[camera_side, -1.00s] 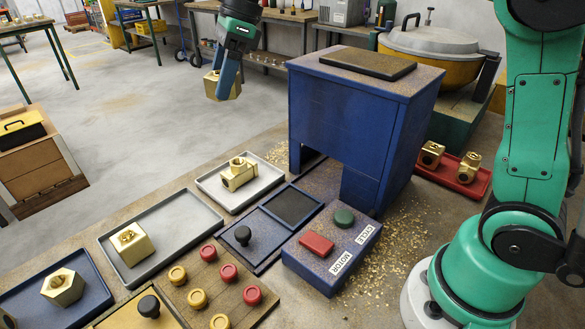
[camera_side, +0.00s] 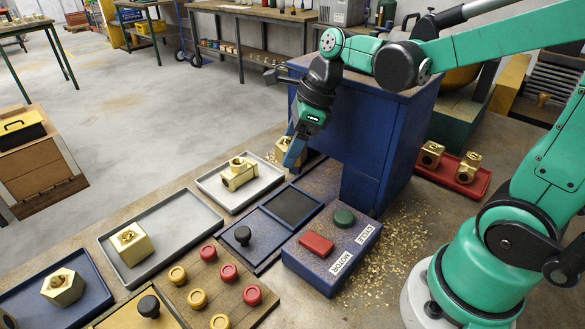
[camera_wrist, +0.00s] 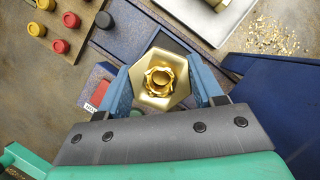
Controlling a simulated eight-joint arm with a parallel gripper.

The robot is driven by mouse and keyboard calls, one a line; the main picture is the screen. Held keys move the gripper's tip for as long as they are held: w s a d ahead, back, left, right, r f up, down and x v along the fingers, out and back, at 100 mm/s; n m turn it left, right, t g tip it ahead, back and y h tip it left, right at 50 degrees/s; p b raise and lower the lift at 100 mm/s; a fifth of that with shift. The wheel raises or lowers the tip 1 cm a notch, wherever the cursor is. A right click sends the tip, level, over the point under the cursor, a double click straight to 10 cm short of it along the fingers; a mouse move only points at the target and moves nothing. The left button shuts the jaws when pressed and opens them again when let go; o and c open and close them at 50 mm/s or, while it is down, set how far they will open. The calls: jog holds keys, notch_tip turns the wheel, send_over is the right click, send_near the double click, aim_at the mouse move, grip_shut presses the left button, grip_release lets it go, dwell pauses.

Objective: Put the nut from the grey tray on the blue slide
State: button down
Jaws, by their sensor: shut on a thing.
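My gripper (camera_side: 294,156) is shut on a brass hexagonal nut (camera_side: 281,149) in front of the blue housing. In the wrist view the nut (camera_wrist: 150,99) sits between the two blue fingers, with its ragged round opening facing the camera. The nut is held in the air. The blue slide (camera_side: 262,222) lies below, with a dark square pad and a black knob (camera_side: 242,236). The slide's pad looks empty. The long grey tray (camera_side: 180,222) holds one brass block (camera_side: 131,243) at its near end.
The blue housing (camera_side: 375,130) stands close behind my gripper. A smaller pale tray (camera_side: 212,187) with a brass tee fitting (camera_side: 238,175) lies left of the slide. A control box (camera_side: 333,245) with red and green buttons stands to the right. A red tray (camera_side: 478,185) holds brass fittings.

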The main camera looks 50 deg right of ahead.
aim_at(284, 206)
notch_tip(284, 206, down, 11)
jog(key=shift+r, duration=0.1)
dwell(0.5)
jog(key=shift+f, duration=0.25)
jog(key=shift+c, duration=0.6)
grip_release()
jog(key=shift+r, duration=0.2)
